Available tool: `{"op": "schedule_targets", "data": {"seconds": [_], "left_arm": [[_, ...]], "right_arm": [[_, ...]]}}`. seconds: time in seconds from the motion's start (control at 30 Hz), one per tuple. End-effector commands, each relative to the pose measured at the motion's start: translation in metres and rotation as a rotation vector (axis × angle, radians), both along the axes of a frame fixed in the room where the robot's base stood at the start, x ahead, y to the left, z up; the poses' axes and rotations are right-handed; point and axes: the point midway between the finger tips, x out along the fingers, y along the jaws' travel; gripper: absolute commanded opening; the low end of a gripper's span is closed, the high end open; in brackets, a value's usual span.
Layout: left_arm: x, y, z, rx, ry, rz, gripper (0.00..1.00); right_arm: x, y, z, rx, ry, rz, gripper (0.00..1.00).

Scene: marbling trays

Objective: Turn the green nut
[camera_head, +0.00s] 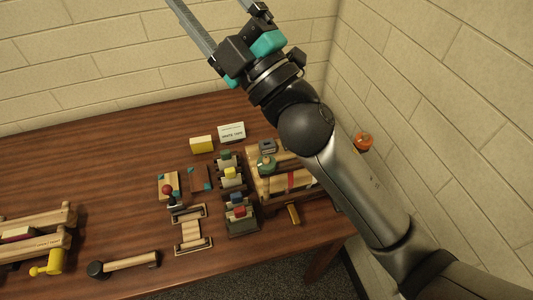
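A green rounded piece (266,163), which looks like the green nut, sits on the near-left part of a wooden press-like block (290,183) at the right of the table. A small grey block is just behind it. My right arm comes in from the lower right and passes over the block's right side, hiding part of it. My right gripper (209,5) is high above the table's back, well away from the green piece. Its two fingers are spread apart with nothing seen between them, and their tips are cut off by the top edge. My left gripper is not in view.
A row of trays with green, yellow, blue and red blocks (230,173) stands left of the press. A mallet (124,263), a wooden rack (35,238), a yellow block (201,145) and a white sign (231,132) are on the table. The left-middle tabletop is clear. Brick walls rise behind and right.

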Motion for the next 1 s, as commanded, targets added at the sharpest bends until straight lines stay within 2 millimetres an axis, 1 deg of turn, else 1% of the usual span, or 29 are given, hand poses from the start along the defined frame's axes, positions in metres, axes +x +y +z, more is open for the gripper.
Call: {"op": "schedule_targets", "data": {"seconds": [0.03, 0.07, 0.1, 0.17, 0.2, 0.27, 0.3, 0.33, 0.37, 0.4, 0.47, 0.5, 0.57, 0.6, 0.67, 0.7, 0.73, 0.77, 0.8, 0.87, 0.9, 1.0], "left_arm": [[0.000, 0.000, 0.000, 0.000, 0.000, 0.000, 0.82], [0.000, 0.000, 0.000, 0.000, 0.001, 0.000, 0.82], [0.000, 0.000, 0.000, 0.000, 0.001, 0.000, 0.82], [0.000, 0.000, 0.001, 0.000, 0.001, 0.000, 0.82], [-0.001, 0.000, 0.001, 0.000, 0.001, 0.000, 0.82], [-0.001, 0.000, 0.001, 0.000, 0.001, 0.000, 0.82], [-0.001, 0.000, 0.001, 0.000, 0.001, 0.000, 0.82], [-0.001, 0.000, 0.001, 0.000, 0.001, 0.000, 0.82], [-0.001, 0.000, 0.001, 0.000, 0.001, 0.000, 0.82], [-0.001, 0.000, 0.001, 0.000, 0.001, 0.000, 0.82], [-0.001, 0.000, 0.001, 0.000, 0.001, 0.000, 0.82], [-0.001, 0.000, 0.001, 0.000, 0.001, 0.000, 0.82], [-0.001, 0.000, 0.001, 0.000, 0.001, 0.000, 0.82], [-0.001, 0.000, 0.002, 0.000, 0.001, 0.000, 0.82], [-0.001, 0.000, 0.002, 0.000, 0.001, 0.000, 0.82], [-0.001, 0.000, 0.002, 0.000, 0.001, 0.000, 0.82], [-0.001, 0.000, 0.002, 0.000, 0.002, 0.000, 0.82], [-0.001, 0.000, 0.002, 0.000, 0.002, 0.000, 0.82], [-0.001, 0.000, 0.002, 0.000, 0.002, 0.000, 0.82], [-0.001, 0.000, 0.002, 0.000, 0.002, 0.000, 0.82], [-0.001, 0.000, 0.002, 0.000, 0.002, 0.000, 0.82], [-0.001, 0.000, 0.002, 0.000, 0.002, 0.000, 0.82]], "right_arm": [[-0.017, 0.020, 0.014, -0.061, -0.128, 0.063, 0.81], [-0.029, 0.032, 0.018, -0.098, -0.200, 0.102, 0.81], [-0.044, 0.046, 0.022, -0.150, -0.293, 0.155, 0.81], [-0.068, 0.065, 0.022, -0.234, -0.432, 0.234, 0.81], [-0.082, 0.076, 0.018, -0.294, -0.521, 0.286, 0.81], [-0.103, 0.091, 0.008, -0.391, -0.649, 0.366, 0.81], [-0.115, 0.098, -0.002, -0.459, -0.734, 0.419, 0.81], [-0.122, 0.102, -0.011, -0.514, -0.792, 0.459, 0.81], [-0.129, 0.105, -0.021, -0.570, -0.851, 0.499, 0.81], [-0.136, 0.108, -0.036, -0.649, -0.925, 0.552, 0.81], [-0.142, 0.107, -0.059, -0.776, -1.029, 0.631, 0.81], [-0.142, 0.104, -0.076, -0.864, -1.091, 0.683, 0.81], [-0.139, 0.095, -0.100, -1.004, -1.176, 0.762, 0.81], [-0.134, 0.087, -0.115, -1.103, -1.226, 0.813, 0.81], [-0.122, 0.070, -0.136, -1.257, -1.287, 0.888, 0.81], [-0.111, 0.056, -0.147, -1.367, -1.317, 0.937, 0.81], [-0.102, 0.045, -0.155, -1.449, -1.334, 0.972, 0.81], [-0.093, 0.032, -0.161, -1.532, -1.347, 1.006, 0.81], [-0.080, 0.016, -0.166, -1.638, -1.356, 1.047, 0.81], [-0.062, -0.009, -0.170, -1.787, -1.354, 1.104, 0.81], [-0.051, -0.024, -0.170, -1.877, -1.347, 1.135, 0.81], [-0.030, -0.056, -0.165, -2.055, -1.310, 1.193, 0.81]]}}
